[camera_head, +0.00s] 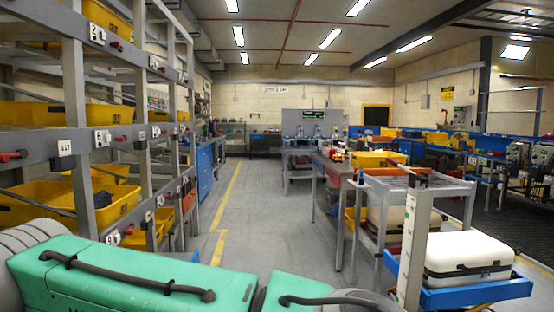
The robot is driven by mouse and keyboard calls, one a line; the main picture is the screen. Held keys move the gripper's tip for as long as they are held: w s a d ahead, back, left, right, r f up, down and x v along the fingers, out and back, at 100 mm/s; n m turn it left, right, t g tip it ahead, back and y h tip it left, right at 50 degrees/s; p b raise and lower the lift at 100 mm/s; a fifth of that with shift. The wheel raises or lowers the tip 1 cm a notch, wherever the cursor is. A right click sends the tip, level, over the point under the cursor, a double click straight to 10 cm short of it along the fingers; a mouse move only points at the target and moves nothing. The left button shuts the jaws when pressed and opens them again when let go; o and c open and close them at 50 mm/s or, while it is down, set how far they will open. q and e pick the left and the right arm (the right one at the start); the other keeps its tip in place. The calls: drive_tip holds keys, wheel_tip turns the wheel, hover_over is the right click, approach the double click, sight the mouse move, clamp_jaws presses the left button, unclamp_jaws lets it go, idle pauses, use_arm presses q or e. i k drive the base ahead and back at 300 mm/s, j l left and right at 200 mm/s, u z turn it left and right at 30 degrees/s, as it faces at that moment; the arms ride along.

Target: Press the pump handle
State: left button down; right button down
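An upright grey-white post (415,235) with markings down its face stands at the right, close to me. Neither of my grippers is in view, so nothing shows touching the bar.
A blue tray (505,291) holds a white case (462,258) beside the post. A grey cart (372,222) stands behind it. Shelving with yellow bins (108,207) fills the left. The grey floor aisle (265,215) in the middle is clear.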

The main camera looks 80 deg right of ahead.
sight(390, 160)
drive_tip(key=z, duration=3.4)
drive_tip(key=i+j+z, duration=0.1)
drive_tip(key=i, duration=0.5)
drive_tip(key=i+j+z, duration=0.15)
drive_tip(key=i, duration=0.4)
drive_tip(key=i+j+z, duration=0.1)
drive_tip(key=i+j, duration=0.25)
drive_tip(key=i, duration=0.25)
drive_tip(key=i+j+z, duration=0.15)
drive_tip(key=i+j, duration=0.2)
drive_tip(key=i, duration=0.2)
drive_tip(key=i+j+z, duration=0.1)
drive_tip(key=i+j, duration=0.25)
drive_tip(key=i, duration=0.2)
